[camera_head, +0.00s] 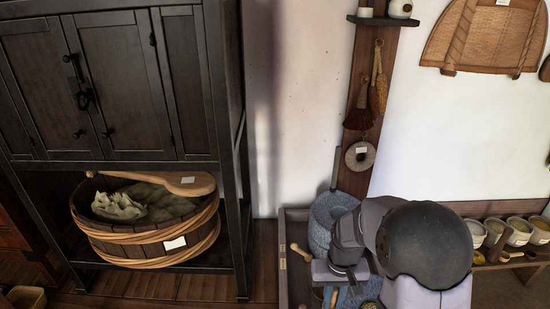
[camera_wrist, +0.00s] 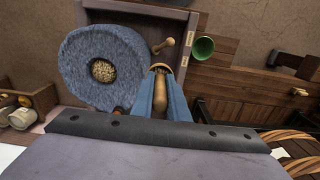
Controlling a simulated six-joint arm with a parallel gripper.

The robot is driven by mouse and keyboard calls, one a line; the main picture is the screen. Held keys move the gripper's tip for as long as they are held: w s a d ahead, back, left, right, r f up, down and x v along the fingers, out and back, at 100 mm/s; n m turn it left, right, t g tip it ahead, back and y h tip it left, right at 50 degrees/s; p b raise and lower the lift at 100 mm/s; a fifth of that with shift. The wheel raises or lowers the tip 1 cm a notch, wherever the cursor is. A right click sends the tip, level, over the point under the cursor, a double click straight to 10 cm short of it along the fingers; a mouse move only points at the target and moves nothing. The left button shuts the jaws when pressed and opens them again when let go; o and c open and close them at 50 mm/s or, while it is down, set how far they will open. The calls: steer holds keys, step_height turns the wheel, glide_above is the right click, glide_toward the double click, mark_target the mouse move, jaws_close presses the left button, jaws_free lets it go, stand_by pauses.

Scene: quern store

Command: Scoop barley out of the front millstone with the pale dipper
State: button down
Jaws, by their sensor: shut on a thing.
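A blue-grey round millstone (camera_wrist: 76,58) fills the left of the wrist view, with barley (camera_wrist: 103,70) in its central hollow. Its speckled surface (camera_head: 369,289) shows partly at the bottom of the head view, mostly behind my arm. My gripper (camera_wrist: 159,95) has blue fingers and is shut on the pale wooden dipper (camera_wrist: 159,104). The dipper's cup end (camera_wrist: 160,68) points away from my wrist, beside the millstone and apart from the barley in the wrist view. Whether the cup holds anything is unclear.
Another blue-grey millstone (camera_head: 322,222) stands behind, in the wooden tray (camera_head: 296,214). A small wooden pestle-like piece (camera_wrist: 164,46) and a green cup (camera_wrist: 203,48) are near the dipper in the wrist view. Bowls (camera_head: 519,231) line a rack at the right. A hooped tub (camera_head: 140,243) sits left.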

steer(key=shift+s, duration=0.1)
steer(key=shift+d, duration=0.2)
steer(key=d+f+m, duration=0.1)
steer(key=d+f, duration=0.2)
steer(key=f, duration=0.1)
steer(key=s+d+f+m+b, duration=0.1)
steer(key=d+f, duration=0.3)
steer(key=d+f+m+b, duration=0.1)
steer(key=d+f, duration=0.3)
steer(key=shift+s+d+f+m, duration=0.1)
steer(key=shift+s+d+m, duration=0.05)
steer(key=shift+s+m, duration=0.2)
steer(key=shift+m, duration=0.35)
steer(key=w+d+f, duration=0.2)
steer(key=w+d, duration=0.1)
steer(key=shift+w+d+f, duration=0.2)
steer(key=shift+w+d, duration=0.05)
steer(key=shift+d, duration=0.05)
steer(key=w+d+r+m, duration=0.1)
steer(key=w+d+r, duration=0.1)
steer(key=w, duration=0.4)
steer(key=shift+w+d+r, duration=0.25)
steer(key=shift+w, duration=0.05)
